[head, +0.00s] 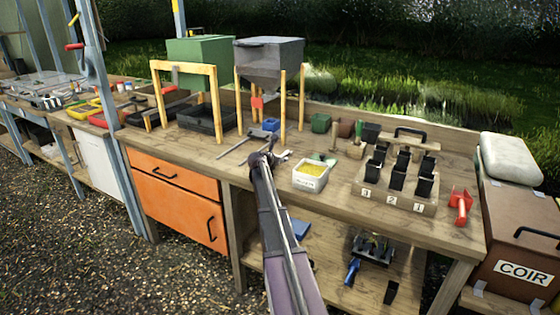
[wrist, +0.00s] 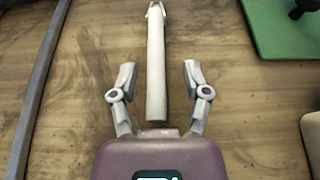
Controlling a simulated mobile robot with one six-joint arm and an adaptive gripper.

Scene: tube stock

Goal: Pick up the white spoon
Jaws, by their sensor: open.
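In the wrist view a long white handle (wrist: 156,60), which looks like the white spoon, lies on the wooden bench and points away from my gripper. Its far end, near the top edge, has a small notched shape; a spoon bowl cannot be made out. My gripper (wrist: 158,76) is open, with one finger on each side of the handle's near part and a gap on both sides. In the head view my gripper (head: 272,155) is over the bench, left of the white tub; the spoon is hard to make out there.
A grey bar (wrist: 38,85) lies left of the handle, and a green piece (wrist: 285,25) is at upper right. In the head view, a white tub (head: 309,180) of yellow grains stands right of my gripper, with a grey hopper (head: 268,60) on wooden legs behind.

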